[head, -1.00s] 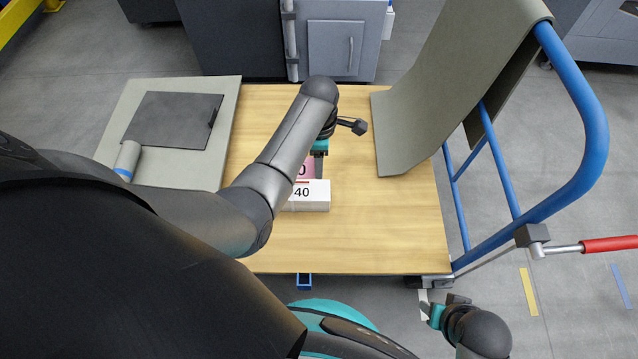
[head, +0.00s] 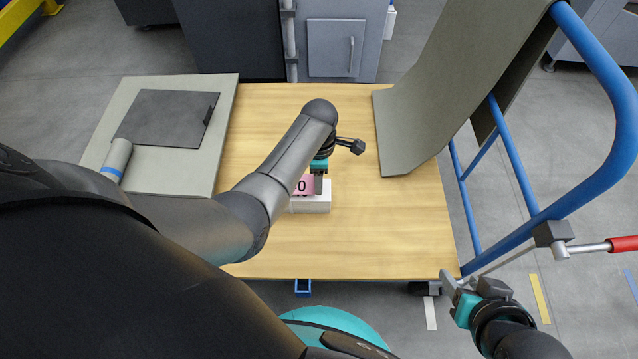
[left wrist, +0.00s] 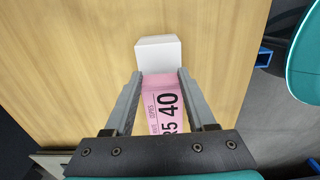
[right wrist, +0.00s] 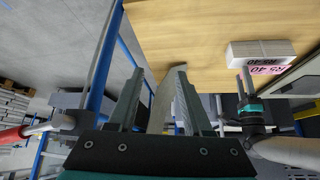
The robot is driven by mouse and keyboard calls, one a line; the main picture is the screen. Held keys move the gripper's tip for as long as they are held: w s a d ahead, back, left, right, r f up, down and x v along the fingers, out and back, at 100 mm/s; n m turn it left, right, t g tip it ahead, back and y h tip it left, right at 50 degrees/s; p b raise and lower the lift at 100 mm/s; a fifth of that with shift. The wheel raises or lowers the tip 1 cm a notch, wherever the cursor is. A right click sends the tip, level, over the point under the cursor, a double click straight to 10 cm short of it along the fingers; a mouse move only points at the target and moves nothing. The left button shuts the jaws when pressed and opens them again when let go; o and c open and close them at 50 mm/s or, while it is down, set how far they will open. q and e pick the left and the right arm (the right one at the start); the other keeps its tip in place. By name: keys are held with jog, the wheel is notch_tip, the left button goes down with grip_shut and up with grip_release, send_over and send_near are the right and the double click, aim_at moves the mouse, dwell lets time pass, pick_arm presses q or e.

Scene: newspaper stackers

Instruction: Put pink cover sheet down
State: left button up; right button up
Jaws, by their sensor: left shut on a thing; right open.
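The pink cover sheet (head: 303,187), with black print, is held in my left gripper (head: 319,184) over the white newspaper bundle (head: 310,205). In the left wrist view, the sheet (left wrist: 165,105) lies between the two fingers (left wrist: 162,78) and reaches the bundle (left wrist: 158,52). The right wrist view shows the sheet (right wrist: 270,69) at the bundle (right wrist: 262,50); I cannot tell whether it rests flat on top. My forearm hides part of the sheet in the head view. My right gripper (head: 448,283) is open beside the table's front right corner.
The wooden table (head: 390,225) is clear right of the bundle. A grey board (head: 205,165) with a dark panel (head: 165,118) is at the left.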

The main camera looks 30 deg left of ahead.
pick_arm(q)
jog(key=shift+f+b, duration=0.5)
jog(key=shift+f, duration=0.35)
jog(key=shift+f+b, duration=0.3)
jog(key=shift+f, duration=0.1)
pick_arm(e)
jog(key=shift+w+a+t+y, duration=0.3)
jog(key=shift+w+a+t, duration=0.15)
jog(key=shift+a+t, duration=0.15)
jog(key=shift+w+a+t+y, duration=0.3)
jog(key=shift+w+a+t, duration=0.15)
jog(key=shift+a, duration=0.3)
jog(key=shift+w+a+t+y, duration=0.3)
jog(key=shift+w+a+t, duration=0.15)
jog(key=shift+a+t, duration=0.15)
pick_arm(q)
jog(key=shift+f, duration=0.1)
jog(key=o, duration=1.3)
pick_arm(e)
jog(key=shift+w+a, duration=0.1)
jog(key=shift+a, duration=0.1)
jog(key=shift+d, duration=0.1)
